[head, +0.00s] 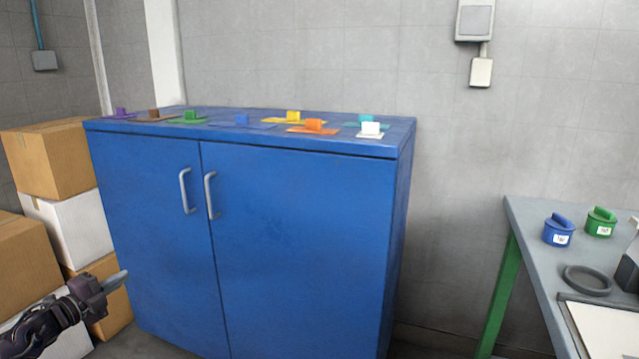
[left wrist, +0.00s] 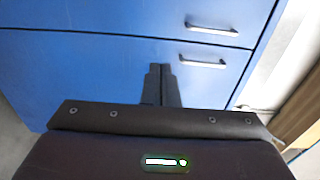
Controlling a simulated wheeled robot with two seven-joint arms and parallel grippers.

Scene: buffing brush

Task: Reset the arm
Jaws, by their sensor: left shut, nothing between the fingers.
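My left gripper (head: 117,281) is at the lower left of the head view, in front of the blue cabinet (head: 300,230) and apart from it. In the left wrist view its two dark fingers (left wrist: 160,70) are together with nothing between them, pointing at the cabinet doors (left wrist: 80,70). My right gripper is in neither view.
Several coloured blocks on flat plates, one orange (head: 313,126), stand on the cabinet top. Cardboard boxes (head: 55,160) are stacked at the left. A grey table (head: 530,225) at the right holds a blue pot (head: 558,232), a green pot (head: 600,223) and a dark ring (head: 587,280).

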